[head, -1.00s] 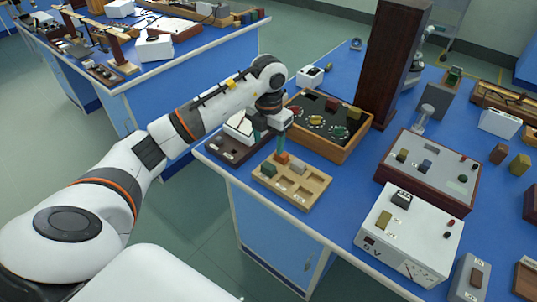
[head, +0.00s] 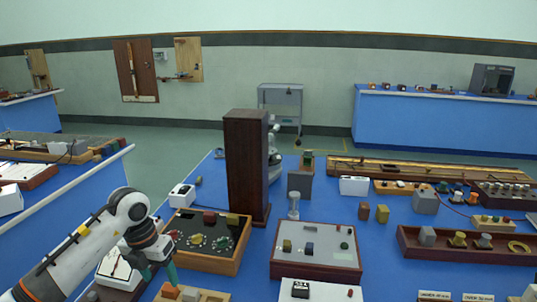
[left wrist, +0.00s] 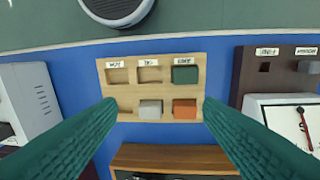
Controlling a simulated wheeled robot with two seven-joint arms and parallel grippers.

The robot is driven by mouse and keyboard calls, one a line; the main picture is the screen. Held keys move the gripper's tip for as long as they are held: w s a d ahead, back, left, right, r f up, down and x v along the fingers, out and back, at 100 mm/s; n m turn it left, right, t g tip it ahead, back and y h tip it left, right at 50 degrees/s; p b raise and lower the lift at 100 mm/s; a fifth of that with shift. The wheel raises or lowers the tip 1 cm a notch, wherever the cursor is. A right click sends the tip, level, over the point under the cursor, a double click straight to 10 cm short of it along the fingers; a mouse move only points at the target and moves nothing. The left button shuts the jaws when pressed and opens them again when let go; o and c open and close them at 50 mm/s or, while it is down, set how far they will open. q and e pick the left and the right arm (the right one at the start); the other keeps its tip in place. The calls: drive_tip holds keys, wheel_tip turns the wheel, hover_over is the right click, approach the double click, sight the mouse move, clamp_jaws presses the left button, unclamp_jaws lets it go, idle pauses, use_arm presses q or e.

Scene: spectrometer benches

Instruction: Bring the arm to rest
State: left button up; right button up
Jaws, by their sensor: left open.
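My left gripper (head: 158,274) is at the lower left of the head view, its teal fingers apart and empty. It is above the front of the bench, close to a wooden sorting tray (head: 205,298) cut off by the lower edge. In the left wrist view the fingers frame the same tray (left wrist: 153,91), which has labelled compartments. A green block (left wrist: 185,75), a grey block (left wrist: 150,107) and an orange block (left wrist: 185,109) sit in separate compartments. The other compartments look empty. Nothing is between the fingers. My right gripper is in neither view.
A black-topped wooden box (head: 207,260) and a tall dark wooden column (head: 247,170) stand beyond the gripper. A dark-based meter (head: 118,270) is close beside the arm. Instruments crowd the bench to the right. Floor shows between this bench and the left one.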

use_arm(q)
drive_tip(key=s+d+m+t+h, duration=0.15)
drive_tip(key=d+h, duration=0.65)
drive_tip(key=d, duration=0.9)
drive_tip(key=s+d+r+n+t+h, duration=0.2)
drive_tip(key=d+r+n+t+h, duration=0.45)
drive_tip(key=r+h, duration=0.3)
drive_tip(key=a+f+n+t+y, duration=0.3)
drive_tip(key=a+n+t+y, duration=0.2)
drive_tip(key=a+n+y, duration=0.5)
drive_tip(key=a+f+n+t+y, duration=0.25)
drive_tip(key=n+t+y, duration=0.45)
drive_tip(key=n, duration=0.7)
drive_tip(key=s+a+f+n+g+y, duration=0.4)
drive_tip(key=s+f+g, duration=0.15)
drive_tip(key=f, duration=0.25)
drive_tip(key=s+d+f+n+g+h, duration=0.1)
drive_tip(key=s+f+g, duration=0.45)
drive_tip(key=s, duration=0.35)
drive_tip(key=s+d+f+n+g+h, duration=0.1)
drive_tip(key=s+f+g, duration=0.45)
drive_tip(key=s, duration=0.25)
wheel_tip(320, 180, down, 27)
drive_tip(key=s+g, duration=0.2)
drive_tip(key=s, duration=0.1)
drive_tip(key=s+a+f, duration=0.3)
drive_tip(key=s+f, duration=1.2)
drive_tip(key=shift+s+f+g, duration=0.3)
drive_tip(key=shift+s+g, duration=0.05)
drive_tip(key=shift+g, duration=0.1)
